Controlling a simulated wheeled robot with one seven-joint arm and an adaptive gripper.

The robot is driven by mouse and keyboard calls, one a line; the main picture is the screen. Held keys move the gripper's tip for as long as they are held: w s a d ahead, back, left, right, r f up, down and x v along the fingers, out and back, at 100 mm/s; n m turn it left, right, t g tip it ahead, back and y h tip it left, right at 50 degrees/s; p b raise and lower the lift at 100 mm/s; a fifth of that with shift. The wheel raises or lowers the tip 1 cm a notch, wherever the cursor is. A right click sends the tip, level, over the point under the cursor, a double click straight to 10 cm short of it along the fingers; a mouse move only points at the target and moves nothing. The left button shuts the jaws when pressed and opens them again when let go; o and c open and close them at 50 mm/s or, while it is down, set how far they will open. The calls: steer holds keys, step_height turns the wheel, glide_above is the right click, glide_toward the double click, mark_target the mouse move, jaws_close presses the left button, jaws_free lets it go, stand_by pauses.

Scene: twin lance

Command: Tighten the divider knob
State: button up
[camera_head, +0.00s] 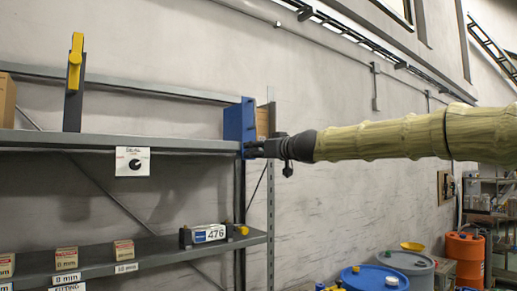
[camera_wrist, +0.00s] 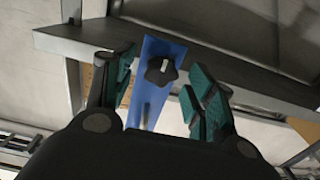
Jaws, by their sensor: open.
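The divider knob (camera_wrist: 161,71) is a black lobed knob on a blue divider (camera_wrist: 151,95), seen in the wrist view. The blue divider (camera_head: 238,122) also shows in the head view, upright at the right end of the upper shelf (camera_head: 120,143). My gripper (camera_wrist: 160,76) is open, with one teal-padded finger on each side of the knob. Gaps show between the pads and the knob; I cannot tell how deep the knob sits between them. In the head view my gripper (camera_head: 252,149) is at the divider's lower edge and the knob is hidden.
A dark upright with a yellow top (camera_head: 75,70) stands on the upper shelf. A white card with a black dial (camera_head: 133,162) hangs at the shelf front. The lower shelf (camera_head: 150,257) holds small boxes and a case marked 476 (camera_head: 207,234). Drums (camera_head: 372,277) stand at lower right.

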steer(key=shift+w, duration=0.15)
steer(key=shift+a, duration=0.1)
steer(key=c, duration=1)
